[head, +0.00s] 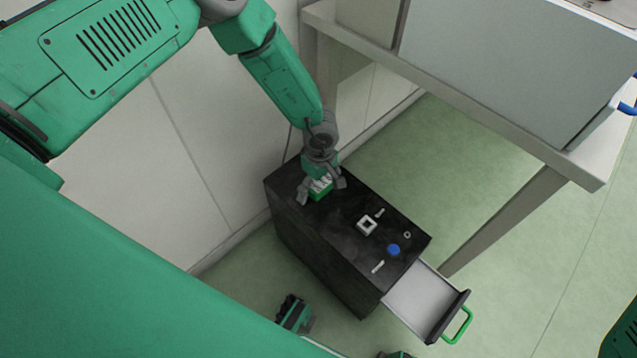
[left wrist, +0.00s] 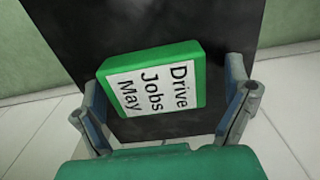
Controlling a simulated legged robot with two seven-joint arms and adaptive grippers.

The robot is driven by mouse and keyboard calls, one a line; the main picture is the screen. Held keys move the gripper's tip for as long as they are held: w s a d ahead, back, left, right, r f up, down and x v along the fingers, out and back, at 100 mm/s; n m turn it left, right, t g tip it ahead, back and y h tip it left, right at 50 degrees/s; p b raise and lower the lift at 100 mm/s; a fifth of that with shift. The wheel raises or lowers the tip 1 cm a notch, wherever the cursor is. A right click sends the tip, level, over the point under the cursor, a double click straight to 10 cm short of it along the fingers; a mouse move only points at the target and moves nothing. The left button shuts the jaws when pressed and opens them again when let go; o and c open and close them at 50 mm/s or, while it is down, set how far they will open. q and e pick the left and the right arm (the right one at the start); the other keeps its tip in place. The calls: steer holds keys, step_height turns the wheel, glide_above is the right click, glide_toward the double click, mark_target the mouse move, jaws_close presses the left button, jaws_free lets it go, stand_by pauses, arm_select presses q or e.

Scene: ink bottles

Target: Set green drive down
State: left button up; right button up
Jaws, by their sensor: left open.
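The green drive (head: 321,194) rests on the far-left end of the black cabinet top. In the left wrist view the green drive (left wrist: 151,80) shows a white label reading "Drive Jobs May" and lies tilted between the fingers. My left gripper (head: 321,194) is over the drive from above, its fingers spread on either side. In the left wrist view the left gripper (left wrist: 165,115) is open, with a gap visible at the fingers. The drive's underside is hidden.
The black cabinet (head: 330,235) also bears a white square piece (head: 367,225), a blue round cap (head: 393,249), a small ring (head: 407,235) and small white pieces. Its drawer (head: 420,300) is pulled out and looks empty. A table (head: 480,120) stands at the right; a wall is behind.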

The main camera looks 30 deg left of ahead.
mark_target(325, 183)
arm_select(q)
steer(key=r, duration=0.2)
steer(key=d+r+p, duration=0.1)
steer(key=r, duration=0.1)
steer(key=shift+d+r+p, duration=0.2)
steer(key=shift+r+p, duration=1.3)
steer(key=shift+r, duration=2.75)
steer(key=s+a+f+m+t+y, duration=0.1)
steer(key=s+a+f+m+y, duration=0.1)
steer(key=s+a+m, duration=0.3)
steer(key=s+a+f+m+y, duration=0.1)
steer(key=s+a+f+m, duration=0.1)
steer(key=s, duration=0.5)
steer(key=s+r+m+h, duration=0.2)
steer(key=s+m, duration=0.5)
steer(key=s, duration=0.9)
steer(key=shift+r+m+h, duration=0.35)
steer(key=shift+m+h, duration=0.05)
arm_select(e)
steer(key=r, duration=0.4)
steer(key=shift+d, duration=0.35)
